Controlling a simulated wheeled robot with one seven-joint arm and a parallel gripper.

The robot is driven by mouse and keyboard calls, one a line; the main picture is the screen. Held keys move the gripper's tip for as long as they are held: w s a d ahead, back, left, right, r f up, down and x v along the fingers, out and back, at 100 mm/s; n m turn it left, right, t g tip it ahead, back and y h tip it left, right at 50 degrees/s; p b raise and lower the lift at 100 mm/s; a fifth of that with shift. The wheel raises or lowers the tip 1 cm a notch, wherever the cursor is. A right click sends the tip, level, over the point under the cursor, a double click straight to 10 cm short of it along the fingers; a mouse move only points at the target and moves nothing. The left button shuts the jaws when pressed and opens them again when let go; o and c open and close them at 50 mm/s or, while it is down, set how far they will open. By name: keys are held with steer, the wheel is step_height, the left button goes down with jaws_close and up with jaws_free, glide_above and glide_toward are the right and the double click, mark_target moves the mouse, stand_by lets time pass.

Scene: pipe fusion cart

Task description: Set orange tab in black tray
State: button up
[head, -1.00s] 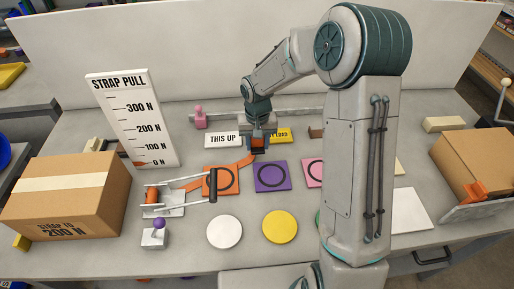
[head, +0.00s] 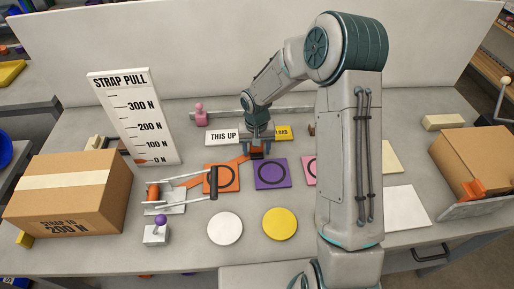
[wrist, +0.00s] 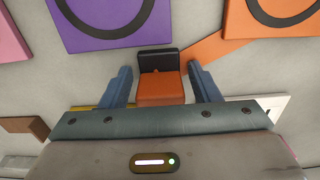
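An orange tab (wrist: 160,90) with a black part (wrist: 158,60) at its far end shows between my fingers in the wrist view. My gripper (wrist: 163,88) is open around it, with a narrow gap between each blue finger and the tab. An orange strap (wrist: 215,48) runs from beside the tab past my right finger. In the head view my gripper (head: 257,149) is low over the table behind the purple pad (head: 271,174), and partly hides the tab. I cannot make out a separate black tray; whether the black part belongs to one, I cannot tell.
The strap leads to a ratchet (head: 165,196) at left. The orange pad (head: 232,170), THIS UP sign (head: 222,137) and yellow sign (head: 283,132) are near my gripper. White (head: 225,229) and yellow (head: 280,224) discs lie in front. Cardboard boxes stand left (head: 75,200) and right (head: 475,155).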

steer(key=shift+r, duration=0.1)
step_height(320, 180, up, 12)
steer(key=b, duration=0.2)
steer(key=s+d+r+t, duration=0.1)
steer(key=s+d+r, duration=0.2)
steer(key=s, duration=0.5)
steer(key=s+d+r+t, duration=0.1)
steer(key=s+d+r, duration=0.2)
steer(key=s, duration=0.5)
steer(key=s+d+r+t, duration=0.1)
steer(key=s+d+r, duration=0.2)
steer(key=s, duration=0.5)
steer(key=shift+s+d+r, duration=0.15)
steer(key=shift+d+r, duration=0.05)
steer(key=shift+r, duration=0.05)
steer(key=shift+s+f, duration=0.1)
steer(key=shift+s, duration=0.15)
steer(key=c, duration=0.5)
